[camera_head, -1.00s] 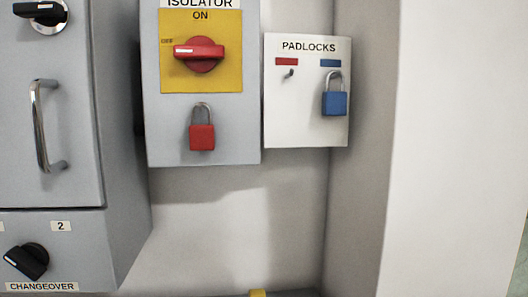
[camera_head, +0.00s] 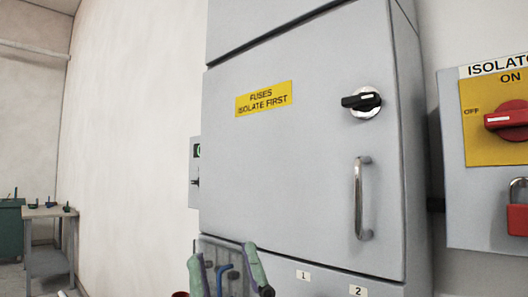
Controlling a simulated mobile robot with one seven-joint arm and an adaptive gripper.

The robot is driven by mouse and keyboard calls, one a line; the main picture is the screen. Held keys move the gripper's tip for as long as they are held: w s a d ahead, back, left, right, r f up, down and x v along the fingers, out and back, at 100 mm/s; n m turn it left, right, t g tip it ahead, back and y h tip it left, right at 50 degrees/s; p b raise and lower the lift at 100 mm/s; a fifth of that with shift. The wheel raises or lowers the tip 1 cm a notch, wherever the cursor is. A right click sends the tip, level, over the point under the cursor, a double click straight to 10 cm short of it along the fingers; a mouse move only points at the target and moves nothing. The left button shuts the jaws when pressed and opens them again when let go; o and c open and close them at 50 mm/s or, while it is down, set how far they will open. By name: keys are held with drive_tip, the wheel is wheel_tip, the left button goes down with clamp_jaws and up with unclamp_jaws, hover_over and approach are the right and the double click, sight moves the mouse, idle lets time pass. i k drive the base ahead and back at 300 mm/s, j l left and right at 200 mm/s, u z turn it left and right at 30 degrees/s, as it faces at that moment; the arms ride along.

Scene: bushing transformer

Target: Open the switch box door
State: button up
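A large grey cabinet door (camera_head: 290,165) fills the middle of the view and appears shut. It has a yellow label reading "FUSES ISOLATE FIRST" (camera_head: 264,98), a black rotary knob (camera_head: 361,101) lying roughly horizontal, and an upright metal bar handle (camera_head: 361,198) on its right side. To the right is the isolator box (camera_head: 462,205), with a red rotary handle (camera_head: 507,120) lying roughly horizontal on a yellow plate and a red padlock (camera_head: 517,208) below. No label names any of these the switch box. I cannot make out my gripper in this view.
Green-handled tools (camera_head: 258,266) and a blue bent piece (camera_head: 225,276) stand at the bottom, in front of the cabinet's lower part. A small side box (camera_head: 194,172) is at the cabinet's left. A bench (camera_head: 48,212) with small items stands far left.

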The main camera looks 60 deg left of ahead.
sight(285, 168)
drive_tip(key=u, duration=1.5)
